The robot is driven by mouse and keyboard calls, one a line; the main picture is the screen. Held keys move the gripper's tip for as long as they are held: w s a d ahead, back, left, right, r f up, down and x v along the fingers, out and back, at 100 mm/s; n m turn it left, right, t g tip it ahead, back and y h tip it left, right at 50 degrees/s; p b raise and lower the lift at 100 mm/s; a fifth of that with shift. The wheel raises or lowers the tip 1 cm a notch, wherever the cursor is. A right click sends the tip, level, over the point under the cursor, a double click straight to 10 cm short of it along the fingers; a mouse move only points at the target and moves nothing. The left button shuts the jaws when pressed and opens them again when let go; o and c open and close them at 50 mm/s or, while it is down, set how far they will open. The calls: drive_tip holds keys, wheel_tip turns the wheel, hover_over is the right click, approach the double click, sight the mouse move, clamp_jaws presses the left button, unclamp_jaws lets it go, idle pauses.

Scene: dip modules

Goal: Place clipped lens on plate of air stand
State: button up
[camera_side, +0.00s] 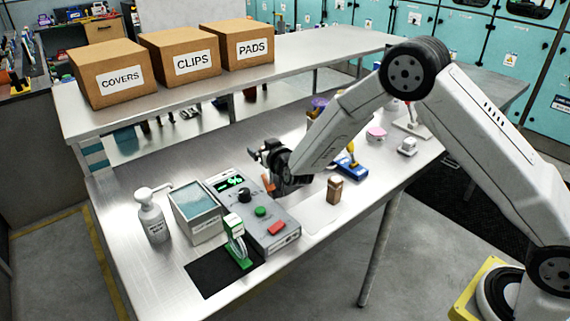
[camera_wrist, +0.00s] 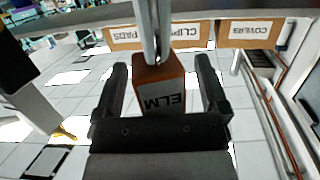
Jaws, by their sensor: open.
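My gripper (camera_side: 266,168) is over the middle of the bench, beside the grey control box (camera_side: 250,208). In the wrist view its two dark fingers (camera_wrist: 161,66) stand apart. An orange-brown block with dark lettering (camera_wrist: 160,88) and a grey bar above it show between them; I cannot tell whether they touch it. In the side view a bit of orange shows below the gripper. I cannot make out the clipped lens for sure. A white stand with a flat base and a red part (camera_side: 412,125) is at the far right; I cannot tell whether it is the air stand.
A pump bottle (camera_side: 153,217), an open tank (camera_side: 197,212) and a green-and-white piece (camera_side: 237,243) on a black mat (camera_side: 208,277) stand at front left. A brown bottle (camera_side: 335,189) and a blue tool (camera_side: 350,168) are right of my gripper. Labelled boxes (camera_side: 181,54) line the shelf.

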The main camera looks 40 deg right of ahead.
idle(0.5)
clamp_jaws()
